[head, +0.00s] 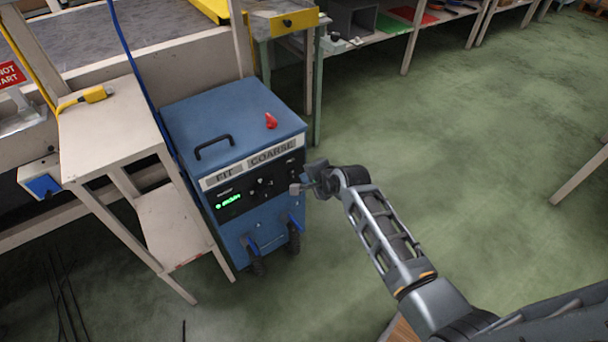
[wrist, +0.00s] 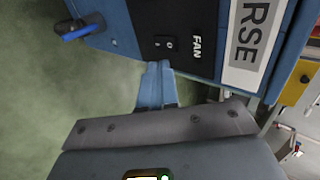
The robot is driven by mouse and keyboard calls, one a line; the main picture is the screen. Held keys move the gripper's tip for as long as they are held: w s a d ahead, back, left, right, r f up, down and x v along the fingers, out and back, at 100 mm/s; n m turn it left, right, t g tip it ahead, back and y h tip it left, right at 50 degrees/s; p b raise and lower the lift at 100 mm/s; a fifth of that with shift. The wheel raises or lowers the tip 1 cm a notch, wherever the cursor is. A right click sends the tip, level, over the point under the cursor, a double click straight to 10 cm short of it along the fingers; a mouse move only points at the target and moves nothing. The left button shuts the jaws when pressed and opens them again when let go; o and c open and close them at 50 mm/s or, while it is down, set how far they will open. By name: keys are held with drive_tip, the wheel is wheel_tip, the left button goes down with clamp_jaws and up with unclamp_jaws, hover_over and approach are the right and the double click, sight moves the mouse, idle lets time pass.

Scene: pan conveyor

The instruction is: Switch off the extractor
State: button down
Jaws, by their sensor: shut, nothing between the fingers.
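The extractor (head: 232,140) is a blue wheeled cabinet with a black handle on top, a FIT and COARSE label strip and a dark front panel with a green lit display (head: 229,201). In the wrist view, a black rocker switch (wrist: 167,43) marked O and I sits beside the word FAN on the panel. Which side of the rocker is pressed is too small to tell. My gripper (head: 296,188) is shut and empty in front of the panel's right end. In the wrist view, its fingertips (wrist: 156,70) point at the panel near the switch; contact cannot be told.
A red object (head: 271,120) lies on the cabinet top. A pale stand (head: 105,135) with a yellow device (head: 92,95) is close on the left. Workbenches line the back. Green floor is open to the right of the cabinet.

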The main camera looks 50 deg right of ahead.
drive_tip(key=w+r+p+v, duration=0.1)
drive_tip(key=v, duration=0.7)
drive_tip(key=shift+d+r, duration=0.1)
idle(0.4)
